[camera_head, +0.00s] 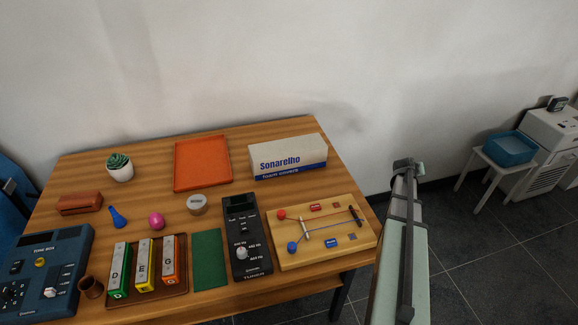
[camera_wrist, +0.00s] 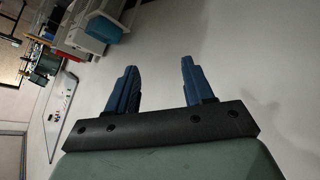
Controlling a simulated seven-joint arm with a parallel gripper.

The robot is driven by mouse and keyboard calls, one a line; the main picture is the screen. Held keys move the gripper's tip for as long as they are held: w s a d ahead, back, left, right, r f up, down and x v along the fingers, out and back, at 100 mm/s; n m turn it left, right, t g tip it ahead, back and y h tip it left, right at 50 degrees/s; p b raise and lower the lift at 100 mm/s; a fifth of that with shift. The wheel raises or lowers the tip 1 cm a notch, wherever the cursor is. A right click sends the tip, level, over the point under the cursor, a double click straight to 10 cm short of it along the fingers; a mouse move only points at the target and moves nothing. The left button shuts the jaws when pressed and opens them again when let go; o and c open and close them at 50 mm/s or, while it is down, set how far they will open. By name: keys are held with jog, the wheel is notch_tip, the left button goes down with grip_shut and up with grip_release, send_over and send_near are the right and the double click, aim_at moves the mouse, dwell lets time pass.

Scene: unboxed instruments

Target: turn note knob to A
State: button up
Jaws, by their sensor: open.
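Two panels with knobs are on the table in the head view. The blue tone box (camera_head: 45,275) at the front left has a yellow knob, a dark knob and a white-tipped control. The black tuner (camera_head: 247,236) at the front centre has one pale round knob (camera_head: 242,254) with Hz markings beside it. The lettering is too small to tell which knob is for the note or where it points. My gripper (camera_wrist: 158,84) is open and empty in the wrist view, away from both panels, with pale wall beyond its blue fingers.
My arm rises right of the table. A wooden board (camera_head: 322,238) with coloured pegs lies right of the tuner. A green mat (camera_head: 209,260), chime bars (camera_head: 146,265) and a brown cup (camera_head: 91,287) lie between the panels. A Sonarelho box (camera_head: 288,157) and an orange tray (camera_head: 202,164) are behind.

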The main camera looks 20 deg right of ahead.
jog(key=w+a+r+n+t, duration=0.4)
jog(key=w+a+r, duration=0.6)
jog(key=w+r, duration=0.4)
jog(key=w+a+r+n+t, duration=0.4)
jog(key=w+a+r, duration=0.6)
jog(key=w+r, duration=0.4)
jog(key=w+a+f+n+g+y, duration=0.15)
jog(key=a+n, duration=0.25)
jog(key=a, duration=1.6)
jog(key=w+a+n+g+y, duration=0.2)
jog(key=w+a+n+y, duration=0.1)
jog(key=a, duration=1.7)
jog(key=s+a+n+g+y, duration=0.15)
jog(key=s+a+n, duration=0.4)
jog(key=a, duration=0.95)
jog(key=s+a+f+n+g+y, duration=0.1)
jog(key=s+a+n+g, duration=0.1)
jog(key=s+a, duration=0.95)
jog(key=s+a+n+g+y, duration=0.1)
jog(key=s+a+n+y, duration=0.2)
jog(key=a, duration=1.5)
jog(key=n+g+h, duration=0.1)
jog(key=n+g, duration=0.5)
jog(key=n, duration=0.6)
send_near(3, 293)
jog(key=shift+t, duration=0.3)
jog(key=f, duration=0.8)
jog(key=shift+s+f, duration=0.2)
jog(key=shift+f, duration=0.05)
